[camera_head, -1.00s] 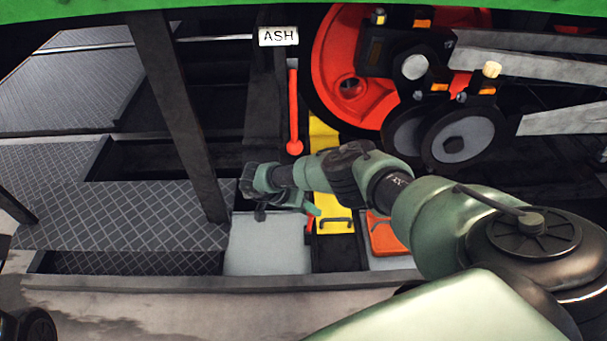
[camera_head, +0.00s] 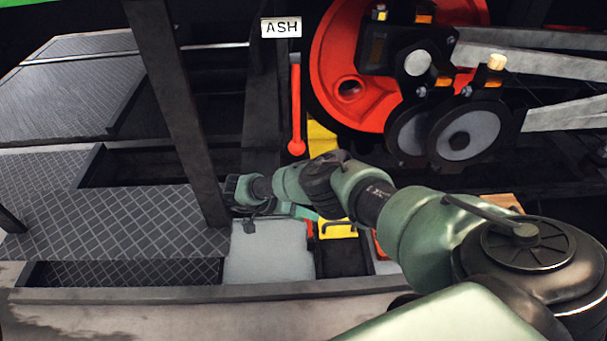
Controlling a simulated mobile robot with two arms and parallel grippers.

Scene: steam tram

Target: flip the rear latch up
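A red lever (camera_head: 296,112) with a round lower end hangs under a white "ASH" plate (camera_head: 281,27) in the head view. A small red piece (camera_head: 310,228) shows below my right wrist, beside a yellow plate with a dark handle (camera_head: 338,230). I cannot tell which part is the rear latch. My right arm reaches in from the lower right, and my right gripper (camera_head: 243,207) is above the back edge of a pale grey panel (camera_head: 268,254), left of the small red piece. Its fingers are too dark and small to read. My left gripper is out of view.
A dark upright post (camera_head: 178,110) stands just left of my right gripper. Red wheel (camera_head: 345,85) and grey rods (camera_head: 540,62) fill the upper right. Checkered floor plates (camera_head: 120,215) lie to the left, with a dark opening (camera_head: 150,165). A ledge (camera_head: 150,293) runs along the front.

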